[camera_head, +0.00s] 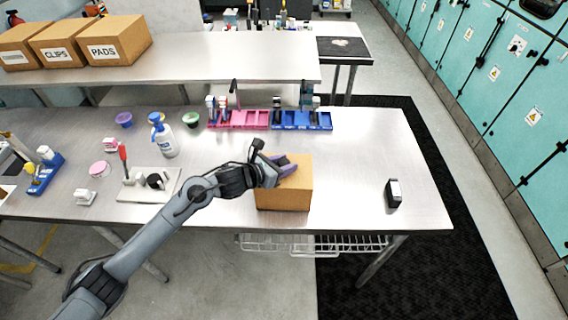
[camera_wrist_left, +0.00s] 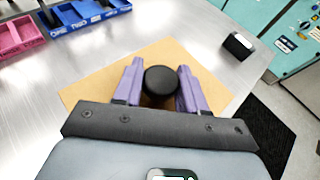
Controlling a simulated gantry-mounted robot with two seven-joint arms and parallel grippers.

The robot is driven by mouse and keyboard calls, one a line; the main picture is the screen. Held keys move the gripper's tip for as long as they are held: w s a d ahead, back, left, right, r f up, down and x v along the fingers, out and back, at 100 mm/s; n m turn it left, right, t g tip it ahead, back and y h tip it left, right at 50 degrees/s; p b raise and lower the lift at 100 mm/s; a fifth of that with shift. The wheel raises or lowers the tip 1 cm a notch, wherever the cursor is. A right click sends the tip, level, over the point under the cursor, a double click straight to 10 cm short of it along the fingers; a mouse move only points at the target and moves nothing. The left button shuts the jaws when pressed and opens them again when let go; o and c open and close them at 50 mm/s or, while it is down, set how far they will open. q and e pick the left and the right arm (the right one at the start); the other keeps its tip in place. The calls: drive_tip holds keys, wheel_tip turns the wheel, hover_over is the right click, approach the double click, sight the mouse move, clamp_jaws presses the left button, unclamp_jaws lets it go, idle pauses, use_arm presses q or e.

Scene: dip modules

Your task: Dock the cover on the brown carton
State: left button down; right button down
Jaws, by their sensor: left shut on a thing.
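The brown carton (camera_head: 284,197) stands near the front edge of the metal table. My left gripper (camera_head: 284,168) is over its top, with purple fingers shut on a round black knob (camera_wrist_left: 160,80). In the left wrist view the fingers (camera_wrist_left: 160,68) sit either side of this knob, above a flat brown panel (camera_wrist_left: 182,55) that appears to be the cover. The panel looks level and lined up with the carton. The gripper hides part of it, and I cannot tell whether it is fully seated. My right gripper is not in view.
A small black-and-white device (camera_head: 394,194) stands to the carton's right. A spray bottle (camera_head: 162,137), a grey board with a red-handled tool (camera_head: 148,186), and pink (camera_head: 238,119) and blue (camera_head: 301,121) bins occupy the left and back. The table right of the carton is mostly clear.

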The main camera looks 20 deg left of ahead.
use_arm(q)
drive_tip(key=shift+f+b, duration=0.35)
drive_tip(key=shift+b, duration=0.1)
drive_tip(key=c, duration=0.6)
unclamp_jaws()
drive_tip(key=shift+r, duration=0.1)
drive_tip(key=shift+c, duration=0.2)
drive_tip(key=shift+r, duration=0.1)
